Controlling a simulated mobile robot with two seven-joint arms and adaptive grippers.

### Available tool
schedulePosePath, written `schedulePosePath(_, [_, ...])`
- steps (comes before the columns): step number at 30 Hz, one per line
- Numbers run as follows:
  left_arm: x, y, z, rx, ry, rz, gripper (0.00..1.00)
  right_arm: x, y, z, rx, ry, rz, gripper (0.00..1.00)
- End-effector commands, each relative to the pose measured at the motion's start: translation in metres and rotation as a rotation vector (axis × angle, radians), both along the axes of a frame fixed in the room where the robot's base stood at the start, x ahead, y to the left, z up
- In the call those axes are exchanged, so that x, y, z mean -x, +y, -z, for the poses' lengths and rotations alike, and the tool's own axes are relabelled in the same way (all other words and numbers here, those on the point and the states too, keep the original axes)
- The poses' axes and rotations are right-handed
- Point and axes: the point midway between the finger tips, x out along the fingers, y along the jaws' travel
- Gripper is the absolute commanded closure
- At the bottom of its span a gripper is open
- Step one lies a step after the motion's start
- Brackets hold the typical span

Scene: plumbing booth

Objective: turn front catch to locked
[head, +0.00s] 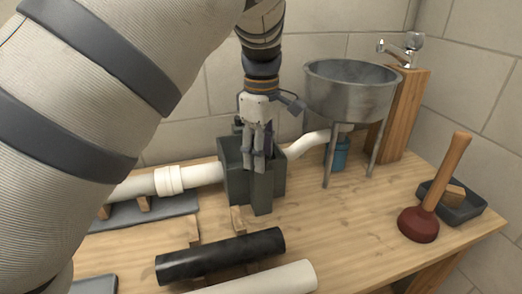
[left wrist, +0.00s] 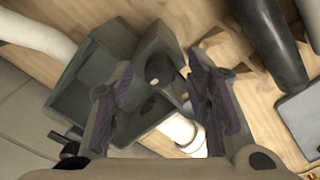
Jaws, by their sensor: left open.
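A dark grey-green open-topped box (head: 232,185) stands on the workbench, joined to white pipe on both sides. My left gripper (head: 257,158) points down over the box's front part, its fingers apart and nothing seen between them. In the left wrist view, the open fingers (left wrist: 163,98) straddle a raised block of the box (left wrist: 75,100) with a dark round feature (left wrist: 160,70) on it. I cannot tell whether this is the front catch or how it is turned; in the head view my fingers cover that area. My right gripper is out of view.
A black pipe (head: 220,256) and a white pipe (head: 265,280) lie in front. A metal basin (head: 350,92) on legs stands behind right, beside a tap (head: 400,48). A plunger (head: 420,224) and dark tray (head: 468,207) are at right. The bench's right-middle is clear.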

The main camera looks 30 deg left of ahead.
Motion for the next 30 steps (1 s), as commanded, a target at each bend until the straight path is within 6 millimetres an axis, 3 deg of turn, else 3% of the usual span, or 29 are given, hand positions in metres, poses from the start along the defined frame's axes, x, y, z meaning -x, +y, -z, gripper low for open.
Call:
schedulePosePath(3, [0.0, -0.0001, 0.0, 0.0, 0.001, 0.0, 0.55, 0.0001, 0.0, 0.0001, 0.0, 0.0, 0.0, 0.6])
schedulePosePath(9, [0.0, -0.0001, -0.0003, 0.0, 0.001, 0.0, 1.0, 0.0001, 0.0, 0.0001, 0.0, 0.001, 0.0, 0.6])
schedulePosePath(20, [0.0001, -0.0001, -0.0005, 0.0, 0.001, 0.04, 1.0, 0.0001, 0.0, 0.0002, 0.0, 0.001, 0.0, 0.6])
schedulePosePath(30, [0.0001, 0.0001, -0.0005, 0.002, 0.001, 0.276, 1.0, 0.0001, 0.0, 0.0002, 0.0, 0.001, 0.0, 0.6])
